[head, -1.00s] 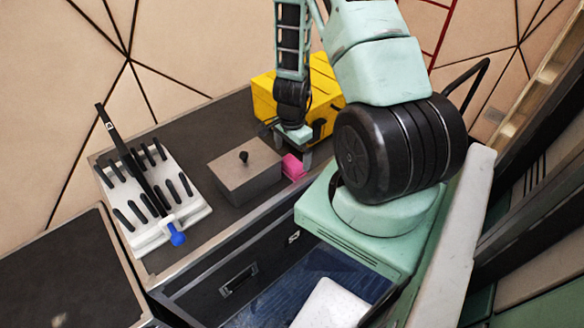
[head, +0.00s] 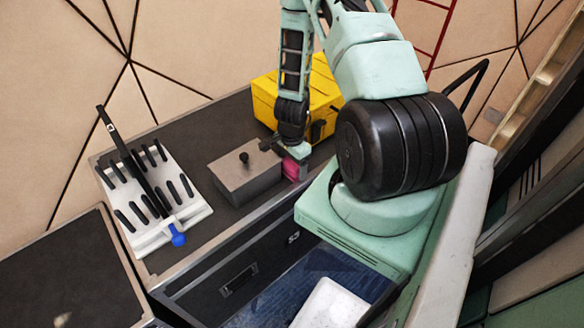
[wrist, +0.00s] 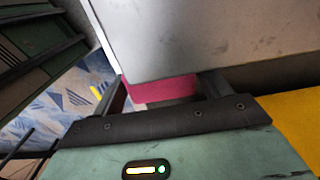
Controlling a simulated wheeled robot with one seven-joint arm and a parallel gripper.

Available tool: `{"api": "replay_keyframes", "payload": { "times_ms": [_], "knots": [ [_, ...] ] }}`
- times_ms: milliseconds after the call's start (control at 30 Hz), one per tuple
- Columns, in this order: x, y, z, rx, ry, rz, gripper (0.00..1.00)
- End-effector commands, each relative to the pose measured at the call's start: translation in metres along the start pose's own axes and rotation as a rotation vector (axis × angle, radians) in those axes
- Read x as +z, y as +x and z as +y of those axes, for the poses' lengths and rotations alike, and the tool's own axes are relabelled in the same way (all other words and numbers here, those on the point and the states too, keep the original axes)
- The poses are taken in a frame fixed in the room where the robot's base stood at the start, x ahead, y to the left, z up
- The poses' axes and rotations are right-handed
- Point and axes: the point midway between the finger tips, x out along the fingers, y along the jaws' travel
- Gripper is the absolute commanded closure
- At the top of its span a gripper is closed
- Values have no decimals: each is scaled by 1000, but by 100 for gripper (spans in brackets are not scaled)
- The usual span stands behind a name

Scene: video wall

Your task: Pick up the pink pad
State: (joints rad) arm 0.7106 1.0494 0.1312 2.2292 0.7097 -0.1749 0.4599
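The pink pad (head: 291,169) is on the dark counter against the right side of the grey box (head: 245,177), partly hidden by my gripper (head: 288,160). In the wrist view the pad (wrist: 162,89) shows as a pink strip between my two fingers, below the edge of the grey box (wrist: 190,35). My gripper (wrist: 162,92) is low over the pad with its fingers wide apart, one at each end of the strip. I cannot tell whether either finger touches the pad.
A yellow case (head: 325,90) stands behind my gripper. A white rack (head: 165,215) with several black pegs and a blue-ended part is at left. The grey box with a black knob is close beside the fingers.

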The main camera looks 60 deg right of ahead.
Motion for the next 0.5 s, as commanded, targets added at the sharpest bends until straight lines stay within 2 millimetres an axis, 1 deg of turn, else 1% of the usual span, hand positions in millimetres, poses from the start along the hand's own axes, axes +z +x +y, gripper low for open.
{"api": "replay_keyframes", "payload": {
  "times_ms": [33,67,333,500],
  "knots": [
    [0,0,0,0,0,0,46],
    [0,0,0,0,0,0,50],
    [0,-2,0,-1,0,1,50],
    [0,-14,-1,-2,-2,2,50]
  ]
}}
